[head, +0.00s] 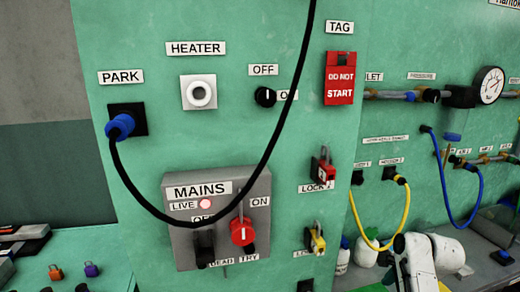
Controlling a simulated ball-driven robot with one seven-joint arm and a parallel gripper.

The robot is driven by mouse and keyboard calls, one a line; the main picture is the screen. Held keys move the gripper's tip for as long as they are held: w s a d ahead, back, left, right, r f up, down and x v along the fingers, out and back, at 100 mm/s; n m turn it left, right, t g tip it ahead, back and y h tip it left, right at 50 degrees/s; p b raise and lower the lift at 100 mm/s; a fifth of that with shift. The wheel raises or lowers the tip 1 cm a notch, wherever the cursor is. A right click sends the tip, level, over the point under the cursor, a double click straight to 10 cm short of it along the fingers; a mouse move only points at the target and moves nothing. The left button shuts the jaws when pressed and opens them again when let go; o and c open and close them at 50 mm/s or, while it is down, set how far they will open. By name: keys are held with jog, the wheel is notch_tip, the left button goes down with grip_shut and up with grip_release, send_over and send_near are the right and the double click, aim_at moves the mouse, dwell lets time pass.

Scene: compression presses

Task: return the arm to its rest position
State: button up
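Part of my white arm (446,252) shows at the lower right, in front of the grey bench beside the green panel. Its links run down to the bottom edge of the picture. I cannot make out my gripper's fingers in this view, so whether it is open or shut does not show. No object is seen held by the visible part of the arm.
The green panel carries a grey MAINS box (180,248) with a red knob (243,231), a blue plug (120,126) at PARK with a hanging black cable, and a red DO NOT START tag (339,86). Yellow (405,215) and blue hoses (477,200) hang near the arm.

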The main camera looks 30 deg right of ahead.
jog(key=s+a+f+n+g, duration=0.1)
jog(key=s+a+f+n, duration=0.3)
jog(key=a, duration=0.3)
jog(key=s+a+f+n, duration=0.1)
jog(key=s+a+n, duration=0.3)
jog(key=a+n, duration=0.35)
jog(key=s+a+f+n+g, duration=0.1)
jog(key=s+a+f+n, duration=0.3)
jog(key=a, duration=0.4)
jog(key=s+a+r+n+h, duration=0.1)
jog(key=s+a+n, duration=0.3)
jog(key=s+n, duration=0.4)
jog(key=shift+a+r+n, duration=0.4)
jog(key=shift+r+n, duration=0.05)
jog(key=shift+r, duration=0.1)
jog(key=shift+s, duration=0.1)
